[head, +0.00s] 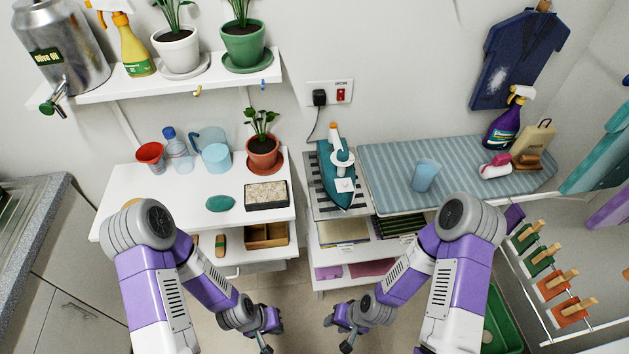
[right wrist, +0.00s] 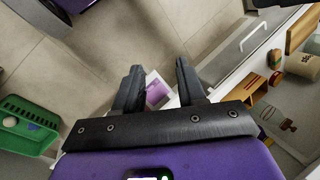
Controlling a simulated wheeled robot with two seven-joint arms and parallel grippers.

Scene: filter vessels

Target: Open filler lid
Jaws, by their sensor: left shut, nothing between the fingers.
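A teal and white iron (head: 337,172) rests on a striped metal rest (head: 318,200) at the left end of the ironing board. A small white patch on top near its tip may be the filler lid (head: 345,185); I cannot tell whether it is open. My left gripper (head: 266,346) is shut and empty, low in front of the white table, well away from the iron. My right gripper (head: 346,346) is low in front of the board, also away from the iron.
The striped ironing board (head: 390,165) holds a blue cup (head: 425,175), a purple spray bottle (head: 502,125) and brushes. A socket with a plug (head: 320,97) is behind the iron.

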